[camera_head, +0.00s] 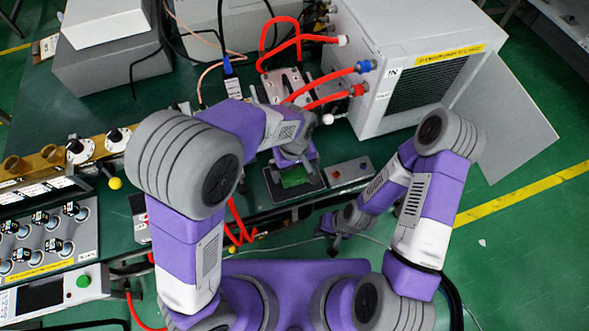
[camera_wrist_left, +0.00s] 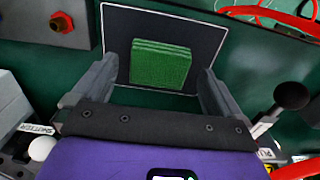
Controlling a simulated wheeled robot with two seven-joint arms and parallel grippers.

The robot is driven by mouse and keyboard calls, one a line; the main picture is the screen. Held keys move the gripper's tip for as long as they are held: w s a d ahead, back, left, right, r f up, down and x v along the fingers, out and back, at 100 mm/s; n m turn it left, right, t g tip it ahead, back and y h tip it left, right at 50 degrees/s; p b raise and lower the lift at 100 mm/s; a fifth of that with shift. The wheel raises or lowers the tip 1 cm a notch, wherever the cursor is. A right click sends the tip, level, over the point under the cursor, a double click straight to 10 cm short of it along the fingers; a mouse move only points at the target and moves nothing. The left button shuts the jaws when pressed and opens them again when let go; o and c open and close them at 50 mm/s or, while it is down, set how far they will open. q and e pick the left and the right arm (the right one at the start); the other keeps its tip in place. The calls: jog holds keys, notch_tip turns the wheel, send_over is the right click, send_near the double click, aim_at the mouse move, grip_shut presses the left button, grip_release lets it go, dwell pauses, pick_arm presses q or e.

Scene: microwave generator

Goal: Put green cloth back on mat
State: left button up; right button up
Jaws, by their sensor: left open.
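The green cloth (camera_head: 294,177) is a small folded, layered block. In the left wrist view the cloth (camera_wrist_left: 160,66) appears within the outline of the dark, light-edged mat (camera_wrist_left: 118,32), near its lower edge. The mat (camera_head: 313,185) is partly hidden by my left arm in the head view. My left gripper (camera_head: 293,170) is over the mat, open and apart from the cloth, which shows between its fingers (camera_wrist_left: 157,78) in the wrist view. My right gripper (camera_head: 333,229) hangs below the table's front edge, away from the cloth; its finger gap is too small to judge.
A white box with a vent (camera_head: 390,75) and red hoses (camera_head: 335,82) stand behind the mat. A small grey button box (camera_head: 349,172) is right of it. Knob panels (camera_head: 45,235) fill the left. Red wires (camera_head: 238,222) hang at the front edge.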

aim_at(294, 175)
pick_arm(q)
notch_tip(294, 175, up, 11)
jog(key=p, duration=0.3)
jog(key=shift+f, duration=0.2)
pick_arm(e)
notch_tip(294, 175, up, 4)
jog(key=shift+f, duration=0.2)
